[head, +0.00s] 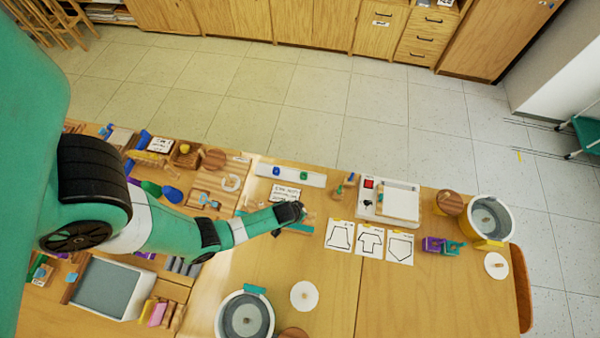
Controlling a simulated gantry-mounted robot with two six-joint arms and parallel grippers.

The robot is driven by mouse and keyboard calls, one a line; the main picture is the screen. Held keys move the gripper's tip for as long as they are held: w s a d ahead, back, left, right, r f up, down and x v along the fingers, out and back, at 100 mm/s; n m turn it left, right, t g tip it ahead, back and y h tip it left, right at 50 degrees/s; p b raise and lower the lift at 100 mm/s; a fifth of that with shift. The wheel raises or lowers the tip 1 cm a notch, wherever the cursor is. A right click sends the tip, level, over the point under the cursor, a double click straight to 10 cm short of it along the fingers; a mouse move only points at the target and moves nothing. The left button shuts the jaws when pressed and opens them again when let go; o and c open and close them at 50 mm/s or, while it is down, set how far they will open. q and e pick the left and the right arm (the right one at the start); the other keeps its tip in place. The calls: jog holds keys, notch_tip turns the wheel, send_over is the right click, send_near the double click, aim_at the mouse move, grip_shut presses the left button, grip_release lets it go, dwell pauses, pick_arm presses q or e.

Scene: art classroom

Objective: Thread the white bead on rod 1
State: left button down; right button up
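My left arm comes in from the left, and its gripper (290,213) is over the table near a small written card (286,194). The fingers are small and dark, and I cannot tell whether they are open or hold anything. I cannot make out a white bead or a numbered rod. My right gripper is not in view.
Outline cards (370,243) lie right of the gripper. A white device (388,202) stands behind them. One round tub (245,316) stands at the front and another (488,220) at the right. Blocks and trays crowd the left. The front right tabletop (430,300) is clear.

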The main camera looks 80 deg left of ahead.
pick_arm(q)
jog(key=shift+f, duration=0.1)
dwell(0.3)
jog(key=shift+c, duration=1.7)
grip_release()
jog(key=p+v, duration=0.7)
jog(key=v, duration=0.4)
jog(key=shift+r+p, duration=0.3)
jog(key=shift+p, duration=0.1)
jog(key=shift+d, duration=0.15)
